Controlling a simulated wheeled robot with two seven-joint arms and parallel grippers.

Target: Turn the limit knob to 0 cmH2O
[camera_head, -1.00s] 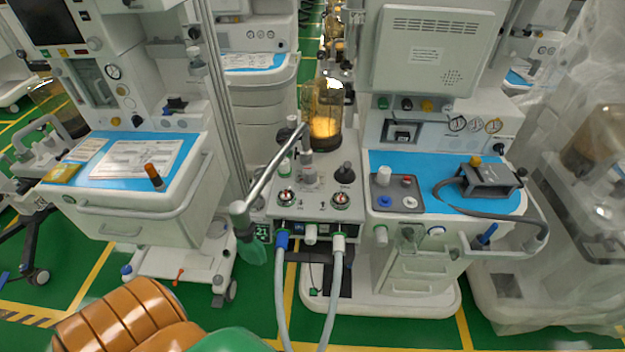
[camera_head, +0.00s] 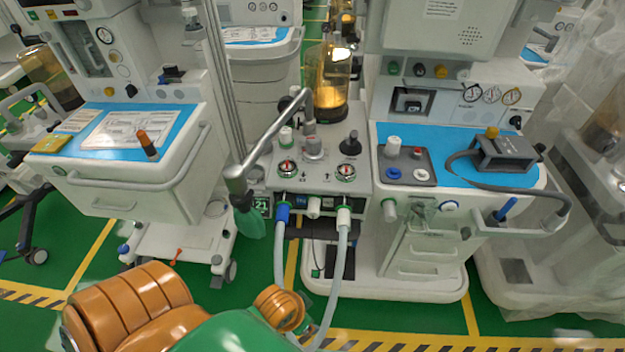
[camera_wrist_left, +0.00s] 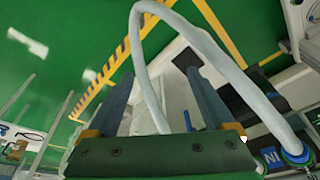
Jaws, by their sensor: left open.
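The middle cart's top panel (camera_head: 265,178) carries a white knob with a green ring (camera_head: 286,138), a grey centre fitting (camera_head: 314,148) and a black knob (camera_head: 351,145). I cannot read which is the limit knob. My left arm shows at the bottom of the head view, but its gripper does not. In the left wrist view my left gripper (camera_wrist_left: 157,76) is open, with its two fingers wide apart. A pale hose (camera_wrist_left: 152,85) shows between the fingers; I cannot tell how near it is. No knob is clear there. My right gripper is not in view.
A metal bar (camera_head: 268,138) with a green bag (camera_head: 250,220) sticks out at the left of the panel. Two hoses hang from the cart's front, one with a blue connector (camera_head: 282,213). A right-hand worktop (camera_head: 470,185) holds a grey device. Green floor lies in front.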

